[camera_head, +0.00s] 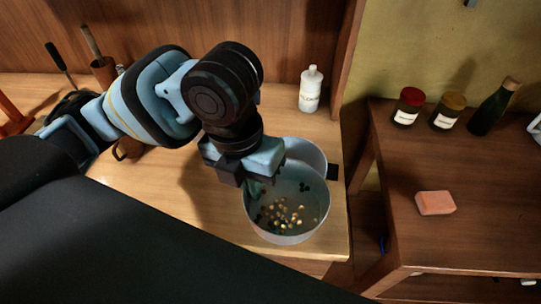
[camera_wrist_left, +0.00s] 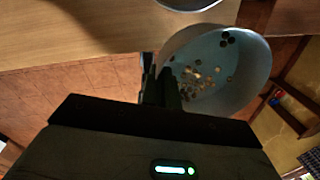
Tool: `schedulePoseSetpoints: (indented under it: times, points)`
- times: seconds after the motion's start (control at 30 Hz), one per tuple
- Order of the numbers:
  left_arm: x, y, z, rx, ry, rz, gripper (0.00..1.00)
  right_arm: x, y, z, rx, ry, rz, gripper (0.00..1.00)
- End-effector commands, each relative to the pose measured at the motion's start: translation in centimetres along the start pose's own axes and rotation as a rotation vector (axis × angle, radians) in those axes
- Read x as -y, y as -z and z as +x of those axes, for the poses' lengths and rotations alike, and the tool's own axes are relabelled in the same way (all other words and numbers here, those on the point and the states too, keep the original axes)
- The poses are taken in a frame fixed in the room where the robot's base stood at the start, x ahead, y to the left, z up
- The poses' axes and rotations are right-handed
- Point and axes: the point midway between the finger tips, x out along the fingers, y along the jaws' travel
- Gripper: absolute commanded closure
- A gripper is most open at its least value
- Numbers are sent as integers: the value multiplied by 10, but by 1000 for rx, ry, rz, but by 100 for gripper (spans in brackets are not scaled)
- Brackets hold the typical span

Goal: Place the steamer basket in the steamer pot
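The steamer basket (camera_head: 315,212) is a pale round bowl with golden and dark spots like holes in its bottom. In the head view it is near the right front of the wooden counter. My left gripper (camera_head: 252,186) points down at its left rim. In the left wrist view the fingers (camera_wrist_left: 160,88) are close together on the rim of the basket (camera_wrist_left: 245,75), which appears held over the counter's edge. The steamer pot (camera_head: 308,148), pale with a dark handle, stands behind and is partly hidden by the basket and my arm; its rim shows at the top (camera_wrist_left: 188,5). My right gripper is not in view.
A white bottle (camera_head: 311,90) stands at the back of the counter (camera_head: 205,215). A utensil holder (camera_head: 104,72) is at the back left. A lower brown table (camera_head: 480,235) to the right, across a gap, holds two jars, a dark bottle and a pink block (camera_head: 435,203).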

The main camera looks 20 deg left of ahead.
Motion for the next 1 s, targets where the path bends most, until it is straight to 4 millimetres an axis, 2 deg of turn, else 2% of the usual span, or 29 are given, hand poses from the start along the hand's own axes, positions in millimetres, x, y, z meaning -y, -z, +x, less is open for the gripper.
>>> schedulePoseSetpoints:
  times: [0.03,0.2,0.43,0.53,0.87,1.0]
  points:
    - [-5,-13,3,-3,0,-8,100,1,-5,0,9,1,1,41]
    - [-16,-50,5,-3,0,-6,100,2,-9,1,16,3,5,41]
    - [-29,-91,7,-1,0,-4,100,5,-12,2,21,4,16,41]
    - [-32,-100,7,0,0,-2,100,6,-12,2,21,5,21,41]
    - [-35,-110,7,1,0,-3,100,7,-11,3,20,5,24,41]
    - [-38,-111,25,-2,-1,-1,100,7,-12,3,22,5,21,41]
